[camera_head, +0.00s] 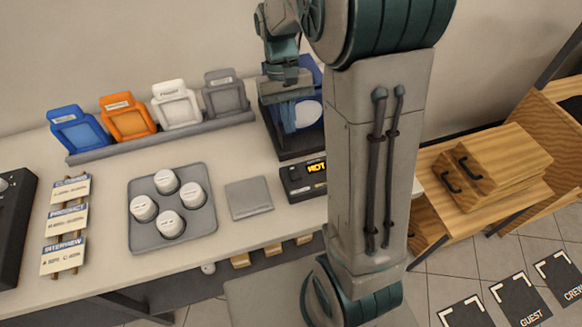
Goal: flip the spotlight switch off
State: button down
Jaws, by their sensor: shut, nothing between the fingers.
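My gripper (291,122) hangs down at the back of the counter, in front of a blue panel (309,76) with a white oval on a black base (300,148). It is shut and empty. I cannot tell whether it touches the panel. A small dark box (303,180) with a lit orange "HOT" display stands just in front of that base; my arm hides its right end. A black device (12,225) with a light knob is cut off at the left edge. I cannot make out which part is the spotlight switch.
A grey tray (207,220) holds several white round pieces beside a grey pad (248,197). Blue, orange, white and grey holders stand on a rail (160,143) behind. A label rack (65,225) lies left. Wooden drawers (490,165) stand right. The counter's (105,165) middle has bare room.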

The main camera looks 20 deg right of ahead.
aim_at(296, 179)
jog(key=p+x, duration=0.2)
jog(key=x, duration=1.1)
jog(key=shift+s+f, duration=0.1)
jog(key=shift+f, duration=0.05)
